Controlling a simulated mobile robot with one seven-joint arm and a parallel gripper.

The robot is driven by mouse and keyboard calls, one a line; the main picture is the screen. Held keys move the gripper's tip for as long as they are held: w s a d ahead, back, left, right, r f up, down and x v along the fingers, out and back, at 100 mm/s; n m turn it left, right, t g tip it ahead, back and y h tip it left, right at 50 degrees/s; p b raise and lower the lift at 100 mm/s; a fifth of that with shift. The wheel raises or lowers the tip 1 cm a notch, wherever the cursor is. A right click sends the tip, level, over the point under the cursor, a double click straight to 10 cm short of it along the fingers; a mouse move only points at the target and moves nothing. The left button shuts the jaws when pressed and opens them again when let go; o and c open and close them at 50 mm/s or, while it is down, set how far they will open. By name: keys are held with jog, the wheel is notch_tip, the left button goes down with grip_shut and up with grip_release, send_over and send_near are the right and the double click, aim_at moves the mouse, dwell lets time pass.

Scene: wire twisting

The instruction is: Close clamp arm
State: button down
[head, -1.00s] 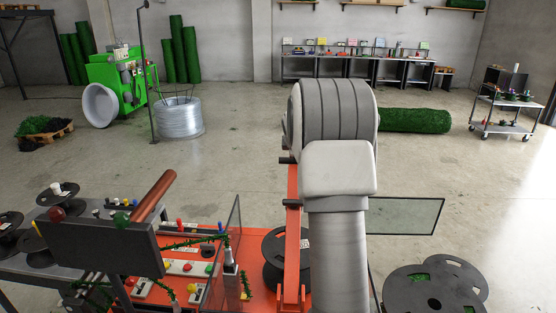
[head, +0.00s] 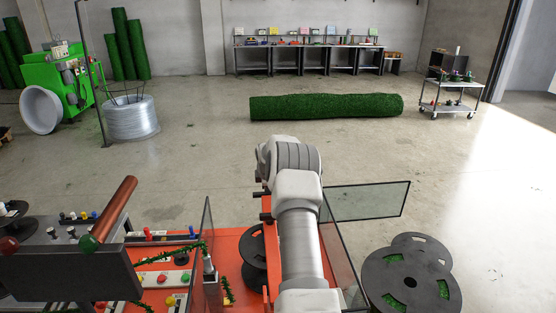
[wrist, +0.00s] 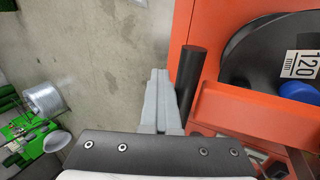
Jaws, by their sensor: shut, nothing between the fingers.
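The orange clamp arm (wrist: 235,112) with a black cylindrical handle (wrist: 190,78) fills the right side of the wrist view. My gripper (wrist: 160,74) is shut and empty, its grey fingertips just left of the handle. I cannot tell whether they touch it. A black spool (wrist: 245,62) with a 120 mm label sits beyond the orange bar. In the head view my arm hides the gripper. Part of the orange structure (head: 268,290) shows left of my arm, with the black spool (head: 252,262) beside it.
Clear guard panels stand at the left (head: 204,262) and right (head: 366,200) of the orange machine. A dark control panel (head: 65,272) is at the lower left. Black reels (head: 410,280) lie at the lower right. The concrete floor beyond is mostly open.

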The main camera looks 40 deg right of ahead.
jog(key=shift+s+a+f, duration=0.1)
jog(key=shift+a+f, duration=0.1)
jog(key=shift+f, duration=0.8)
